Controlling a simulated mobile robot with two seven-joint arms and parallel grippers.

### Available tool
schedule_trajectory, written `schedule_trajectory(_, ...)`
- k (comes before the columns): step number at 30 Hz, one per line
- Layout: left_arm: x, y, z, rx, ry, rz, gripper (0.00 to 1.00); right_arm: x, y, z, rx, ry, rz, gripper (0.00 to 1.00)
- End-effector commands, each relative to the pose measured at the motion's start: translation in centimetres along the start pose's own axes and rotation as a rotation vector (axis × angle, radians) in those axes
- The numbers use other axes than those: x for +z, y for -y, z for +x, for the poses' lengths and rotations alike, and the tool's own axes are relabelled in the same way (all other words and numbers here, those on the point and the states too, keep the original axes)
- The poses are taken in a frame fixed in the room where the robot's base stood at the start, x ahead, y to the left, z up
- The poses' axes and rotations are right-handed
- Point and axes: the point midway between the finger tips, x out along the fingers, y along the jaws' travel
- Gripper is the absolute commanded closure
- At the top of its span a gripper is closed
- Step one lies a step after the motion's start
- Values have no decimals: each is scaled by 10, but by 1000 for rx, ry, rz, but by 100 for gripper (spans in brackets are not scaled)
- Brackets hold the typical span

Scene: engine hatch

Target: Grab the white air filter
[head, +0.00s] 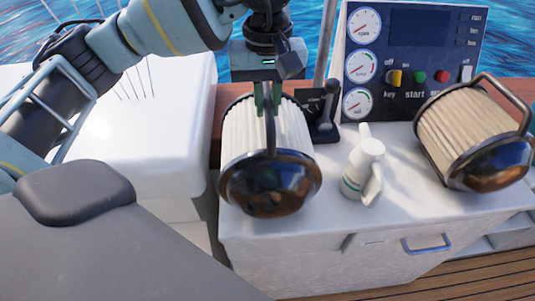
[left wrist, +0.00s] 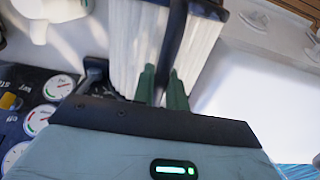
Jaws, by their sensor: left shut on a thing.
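A white pleated air filter (head: 240,135) with a dark glossy end cap and a dark handle hangs at the left end of the white counter. My left gripper (head: 268,105) comes down from above and is shut on the filter's handle. In the left wrist view the green fingers (left wrist: 163,85) close around the dark handle bar, with the white pleats (left wrist: 135,45) behind it. A second pleated filter (head: 465,130), more cream in tone, with a similar cap and handle, sits at the right of the counter. My right gripper is not in view.
A white bottle-like container (head: 363,170) stands on the counter (head: 400,200) between the filters. A control panel (head: 415,60) with gauges, buttons and a key rises behind, with a black lever (head: 327,115) beside it. A white box-like seat (head: 150,130) is at left.

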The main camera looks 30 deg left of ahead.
Motion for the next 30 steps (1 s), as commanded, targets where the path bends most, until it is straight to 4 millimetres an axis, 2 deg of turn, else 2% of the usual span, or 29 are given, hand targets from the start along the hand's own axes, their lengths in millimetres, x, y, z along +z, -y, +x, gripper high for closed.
schedule_trajectory(25,0,0,-2,4,-2,-1,100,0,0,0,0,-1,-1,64)
schedule_trajectory(30,0,-1,-14,7,-4,-1,100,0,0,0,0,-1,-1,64)
